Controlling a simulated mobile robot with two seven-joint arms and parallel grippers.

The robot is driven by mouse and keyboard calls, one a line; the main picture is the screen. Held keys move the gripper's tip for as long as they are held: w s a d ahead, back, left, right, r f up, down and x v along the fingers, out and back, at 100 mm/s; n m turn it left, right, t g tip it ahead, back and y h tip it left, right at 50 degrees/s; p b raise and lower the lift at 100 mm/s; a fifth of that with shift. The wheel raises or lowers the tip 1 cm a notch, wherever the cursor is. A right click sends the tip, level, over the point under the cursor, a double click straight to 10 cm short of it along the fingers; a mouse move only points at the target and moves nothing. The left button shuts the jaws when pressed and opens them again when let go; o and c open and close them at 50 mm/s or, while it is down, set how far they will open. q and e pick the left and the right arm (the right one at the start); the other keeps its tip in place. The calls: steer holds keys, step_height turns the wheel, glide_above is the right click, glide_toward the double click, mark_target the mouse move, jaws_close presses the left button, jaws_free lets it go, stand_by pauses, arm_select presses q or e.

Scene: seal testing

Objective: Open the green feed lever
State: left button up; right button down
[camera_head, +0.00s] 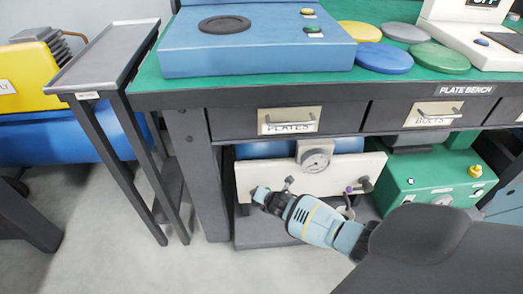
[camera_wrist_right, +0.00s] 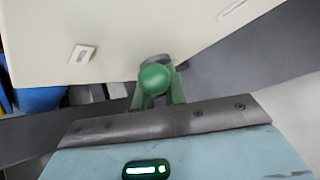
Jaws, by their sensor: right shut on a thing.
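The green feed lever's round knob (camera_wrist_right: 154,79) shows in the middle of the right wrist view, in front of the cream panel (camera_wrist_right: 120,35). In the head view the lever is hidden behind my right gripper (camera_head: 259,195). That gripper reaches in from the lower right to the left end of the cream panel (camera_head: 255,178) under the bench. In the right wrist view my right gripper (camera_wrist_right: 157,92) is shut on the lever, just behind its knob. My left gripper is in neither view.
A round gauge (camera_head: 316,160) tops the panel, with a purple-tipped fitting (camera_head: 349,190) to its right. A green box (camera_head: 435,178) stands further right. The bench leg (camera_head: 202,170) is close on the left. The floor in front is clear.

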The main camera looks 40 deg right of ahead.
steer(key=shift+w+d+r+h, duration=0.15)
steer(key=shift+w+r+h, duration=0.15)
steer(key=shift+r+h, duration=0.15)
steer(key=shift+w+a+n+g+h, duration=0.2)
steer(key=shift+a+n+g+h, duration=0.05)
steer(key=shift+n+g+h, duration=0.3)
steer(key=shift+w+a+r+n+g+h+b, duration=0.15)
steer(key=shift+a+n+g+h+b, duration=0.15)
steer(key=shift+g+h, duration=0.2)
steer(key=shift+w+a+n+g+h+b, duration=0.1)
steer(key=shift+w+a+n+g+h, duration=0.1)
steer(key=shift+n+g+h, duration=0.25)
steer(key=shift+h, duration=0.25)
steer(key=c, duration=1.5)
jaws_free()
steer(key=shift+a, duration=0.1)
steer(key=shift+o, duration=0.2)
steer(key=shift+s+a, duration=0.1)
steer(key=shift+a, duration=0.1)
